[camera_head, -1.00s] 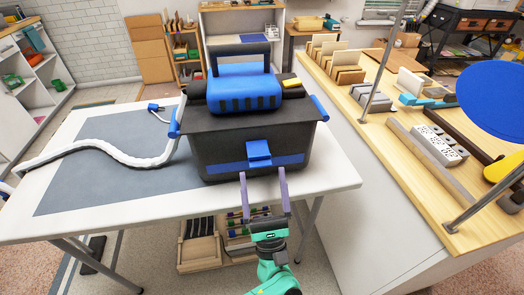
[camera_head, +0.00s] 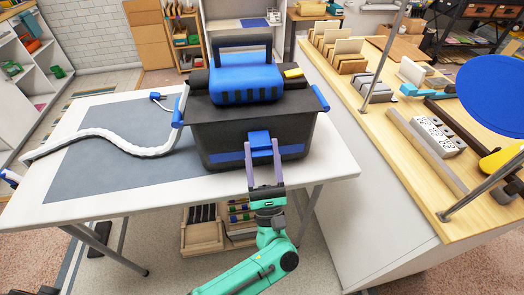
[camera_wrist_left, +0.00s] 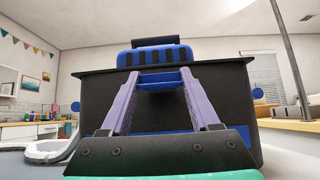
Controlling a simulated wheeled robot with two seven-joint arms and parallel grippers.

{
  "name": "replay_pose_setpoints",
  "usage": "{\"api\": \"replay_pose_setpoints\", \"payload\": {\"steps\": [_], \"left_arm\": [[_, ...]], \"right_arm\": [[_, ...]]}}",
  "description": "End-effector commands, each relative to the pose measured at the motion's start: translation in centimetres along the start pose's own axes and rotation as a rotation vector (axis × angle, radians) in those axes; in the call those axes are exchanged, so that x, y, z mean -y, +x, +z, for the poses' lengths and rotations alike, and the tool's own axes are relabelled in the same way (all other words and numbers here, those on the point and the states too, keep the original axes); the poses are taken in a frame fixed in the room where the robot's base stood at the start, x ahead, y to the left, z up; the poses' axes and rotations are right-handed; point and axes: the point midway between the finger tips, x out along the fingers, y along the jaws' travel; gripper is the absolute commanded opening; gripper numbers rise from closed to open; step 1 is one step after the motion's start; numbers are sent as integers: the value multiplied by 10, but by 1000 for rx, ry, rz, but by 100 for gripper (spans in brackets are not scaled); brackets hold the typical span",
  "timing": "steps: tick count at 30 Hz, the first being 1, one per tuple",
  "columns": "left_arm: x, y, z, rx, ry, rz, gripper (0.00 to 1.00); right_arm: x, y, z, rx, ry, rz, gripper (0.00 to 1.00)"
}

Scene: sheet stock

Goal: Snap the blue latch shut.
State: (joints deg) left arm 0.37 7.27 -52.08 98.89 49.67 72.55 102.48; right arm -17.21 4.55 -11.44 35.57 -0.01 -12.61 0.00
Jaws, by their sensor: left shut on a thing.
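The vacuum-like machine with a black tub (camera_head: 225,135) and a blue top stands on the white table. The blue latch (camera_head: 260,139) sits at the middle of the tub's front, over a blue band, and seems to stand out from the wall. My left gripper (camera_head: 263,147) comes from below, its two purple fingers shut on the latch's sides. In the left wrist view the latch (camera_wrist_left: 158,78) shows between the fingertips, under the blue top; the fingers hide part of the tub front. My right gripper is not in view.
A white hose (camera_head: 120,143) runs left over the grey mat (camera_head: 95,170) on the table (camera_head: 75,202). Wooden crates (camera_head: 202,238) stand below the table. A wooden-topped counter (camera_head: 400,140) with racks and a power strip is at right.

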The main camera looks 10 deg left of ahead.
Motion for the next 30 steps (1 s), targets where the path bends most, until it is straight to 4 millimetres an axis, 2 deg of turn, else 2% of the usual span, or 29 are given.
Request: {"api": "replay_pose_setpoints", "payload": {"steps": [8,21,30], "left_arm": [[0,9,12,-134,-2,2,7],[0,26,24,-453,-2,2,7],[0,29,24,-577,-1,1,7]], "right_arm": [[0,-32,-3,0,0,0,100],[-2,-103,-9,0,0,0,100],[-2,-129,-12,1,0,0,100]]}}
